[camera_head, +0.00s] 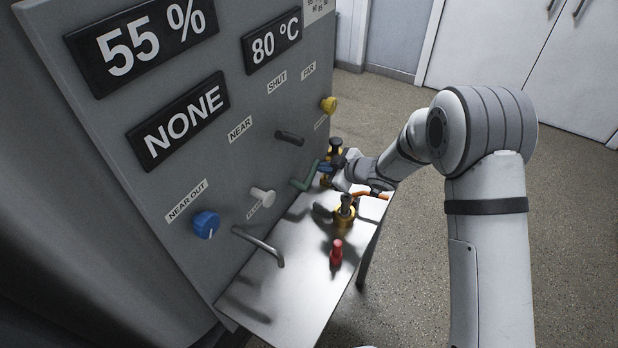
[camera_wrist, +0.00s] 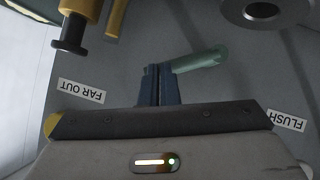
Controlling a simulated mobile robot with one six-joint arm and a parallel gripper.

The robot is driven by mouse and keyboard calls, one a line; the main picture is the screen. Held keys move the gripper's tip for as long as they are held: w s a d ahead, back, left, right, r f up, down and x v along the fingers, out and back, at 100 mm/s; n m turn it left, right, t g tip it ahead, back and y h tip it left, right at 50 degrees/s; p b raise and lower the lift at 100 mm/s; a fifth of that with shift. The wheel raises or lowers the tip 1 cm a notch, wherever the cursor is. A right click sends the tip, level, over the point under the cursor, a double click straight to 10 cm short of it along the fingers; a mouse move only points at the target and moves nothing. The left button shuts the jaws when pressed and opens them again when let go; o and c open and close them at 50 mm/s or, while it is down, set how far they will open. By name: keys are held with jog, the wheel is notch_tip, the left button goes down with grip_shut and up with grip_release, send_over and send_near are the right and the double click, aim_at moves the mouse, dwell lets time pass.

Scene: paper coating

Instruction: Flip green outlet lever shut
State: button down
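The green lever (camera_head: 304,181) sticks out from the grey panel, low on its right part, above the metal shelf. It also shows in the wrist view (camera_wrist: 202,61), lying sideways with its thick rounded end to the right. My gripper (camera_head: 330,167) is beside the lever, near its right end in the head view. In the wrist view my gripper's dark blue fingers (camera_wrist: 158,72) are together, with only a thin line between them. Their tips are close to the lever's narrow left end; I cannot tell whether they touch it. Nothing shows between the fingers.
The panel (camera_head: 240,110) carries a blue knob (camera_head: 206,224), a white knob (camera_head: 262,195), a black handle (camera_head: 289,138) and a yellow knob (camera_head: 328,104). A bent metal pipe (camera_head: 260,244) overhangs the shelf (camera_head: 290,292). A brass-and-black valve (camera_head: 345,212) and a red-topped piece (camera_head: 337,252) stand there.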

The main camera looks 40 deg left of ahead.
jog(key=shift+s+a+r, duration=0.3)
jog(key=shift+a+r, duration=0.05)
jog(key=shift+a, duration=0.2)
dwell(0.9)
jog(key=shift+r, duration=0.2)
jog(key=s+v, duration=0.2)
jog(key=v, duration=1.1)
jog(key=shift+a, duration=0.25)
jog(key=shift+w+r, duration=0.15)
